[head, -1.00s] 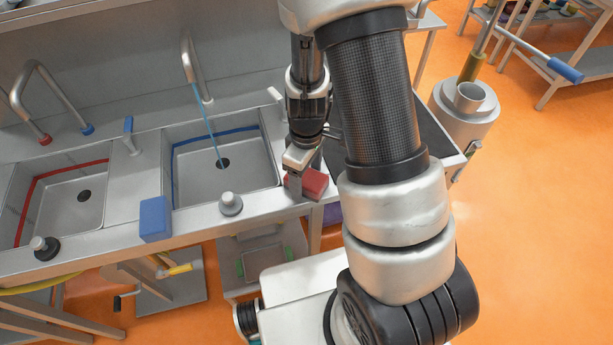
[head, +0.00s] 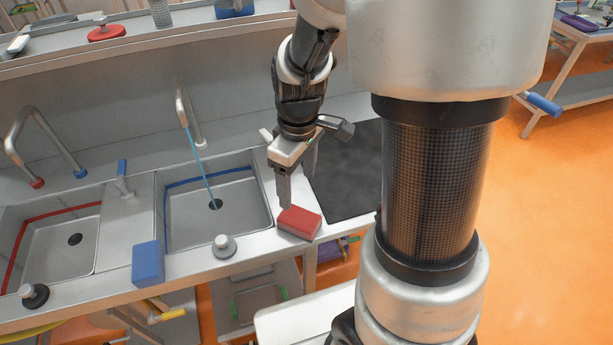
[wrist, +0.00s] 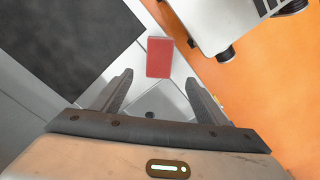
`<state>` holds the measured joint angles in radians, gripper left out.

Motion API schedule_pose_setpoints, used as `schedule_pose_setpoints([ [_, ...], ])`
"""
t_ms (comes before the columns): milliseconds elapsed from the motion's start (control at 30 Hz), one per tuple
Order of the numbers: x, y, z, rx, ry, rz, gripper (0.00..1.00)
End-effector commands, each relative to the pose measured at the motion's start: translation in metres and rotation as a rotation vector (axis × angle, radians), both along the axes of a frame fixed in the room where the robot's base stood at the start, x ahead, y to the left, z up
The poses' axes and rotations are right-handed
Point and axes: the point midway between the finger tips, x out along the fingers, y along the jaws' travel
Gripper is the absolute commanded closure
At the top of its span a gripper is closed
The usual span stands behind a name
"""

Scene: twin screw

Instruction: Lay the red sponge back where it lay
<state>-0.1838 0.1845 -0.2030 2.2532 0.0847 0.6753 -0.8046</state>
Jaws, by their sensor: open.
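The red sponge (head: 299,222) lies on the steel counter near its front edge, just right of the right-hand sink. My gripper (head: 297,186) is open and empty, above and behind the sponge in the head view. In the wrist view the sponge (wrist: 159,57) shows whole, beyond the two spread fingertips (wrist: 159,78) and apart from them. The blue sponge (head: 148,263) sits at the counter's front edge, between the two sinks.
A thin blue stream runs from the tap (head: 184,108) into the right-hand sink (head: 240,213). The left-hand sink (head: 90,262) has a red stripe. A dark mat (head: 345,165) lies right of my gripper. Stoppers (head: 224,246) stand along the front edge.

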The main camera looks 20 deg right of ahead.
Motion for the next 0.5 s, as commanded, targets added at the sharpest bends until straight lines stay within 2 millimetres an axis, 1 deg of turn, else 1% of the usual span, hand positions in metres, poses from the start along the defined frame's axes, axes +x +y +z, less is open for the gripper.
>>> schedule_pose_setpoints([
  [33, -0.002, 0.001, 0.02, 0.015, -0.038, -0.042, 0.32],
  [67, -0.005, 0.002, 0.033, 0.024, -0.06, -0.075, 0.32],
  [133, -0.015, 0.004, 0.065, 0.048, -0.116, -0.165, 0.32],
  [200, -0.03, 0.004, 0.096, 0.074, -0.174, -0.265, 0.32],
  [300, -0.054, 0.004, 0.134, 0.107, -0.258, -0.401, 0.32],
  [400, -0.077, 0.001, 0.16, 0.134, -0.331, -0.524, 0.32],
  [500, -0.096, 0.0, 0.175, 0.153, -0.386, -0.619, 0.32],
])
